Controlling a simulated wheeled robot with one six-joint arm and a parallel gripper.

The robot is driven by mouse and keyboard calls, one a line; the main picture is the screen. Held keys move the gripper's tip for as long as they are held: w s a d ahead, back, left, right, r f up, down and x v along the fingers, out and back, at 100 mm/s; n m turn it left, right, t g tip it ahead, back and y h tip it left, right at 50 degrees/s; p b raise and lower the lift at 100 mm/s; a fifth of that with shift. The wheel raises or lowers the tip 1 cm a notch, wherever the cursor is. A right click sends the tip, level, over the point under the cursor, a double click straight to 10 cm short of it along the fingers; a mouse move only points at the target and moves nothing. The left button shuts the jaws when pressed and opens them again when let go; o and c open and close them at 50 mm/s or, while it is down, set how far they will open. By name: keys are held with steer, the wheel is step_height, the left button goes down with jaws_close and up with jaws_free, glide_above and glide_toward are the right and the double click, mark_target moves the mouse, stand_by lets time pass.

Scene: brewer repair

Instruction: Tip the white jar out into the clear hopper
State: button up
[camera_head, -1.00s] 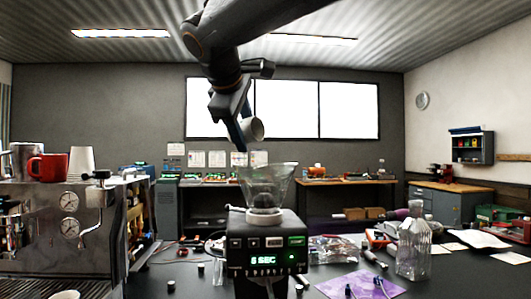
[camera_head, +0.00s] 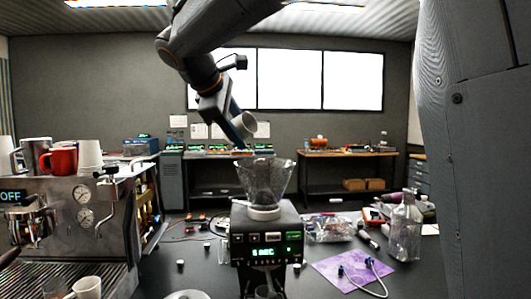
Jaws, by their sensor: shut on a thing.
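The white jar (camera_head: 244,124) is held tilted in the air, above and slightly left of the clear hopper. My gripper (camera_head: 234,127) is shut on the jar; its dark fingers hide part of the jar's left side. The clear hopper (camera_head: 265,181) is a flared, see-through funnel, upright on top of the black grinder (camera_head: 266,238). It looks greyish inside, and I cannot tell whether anything is in it. The jar and hopper are apart, and no falling contents can be made out.
An espresso machine (camera_head: 75,210) with cups on top stands at the left. A large grey part of mine fills the right edge.

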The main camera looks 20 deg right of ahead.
steer(key=shift+r+p, duration=0.1)
steer(key=shift+p, duration=0.3)
steer(key=f+n+g+h+p, duration=0.1)
steer(key=g+p, duration=0.1)
steer(key=p, duration=0.5)
steer(key=shift+f+n+h, duration=0.25)
steer(key=shift+n+h, duration=0.05)
steer(key=p, duration=0.2)
steer(key=h+p, duration=0.1)
steer(key=p, duration=0.1)
steer(key=shift+w+a+r+n+g, duration=0.15)
steer(key=shift+r+n+g, duration=0.15)
steer(key=shift+r+g, duration=0.1)
steer(key=shift+w+a+f+n+g+h, duration=0.4)
steer(key=shift+w+a+f+n+g, duration=0.1)
steer(key=shift+w+f+g, duration=0.1)
steer(key=shift+w+a+f+n+g+h, duration=0.45)
steer(key=shift+w+n+g+h, duration=0.15)
steer(key=shift+n+h, duration=0.15)
steer(key=shift+w+a+f+n+g+h, duration=0.45)
steer(key=shift+w+n+h, duration=0.2)
steer(key=shift+h, duration=0.2)
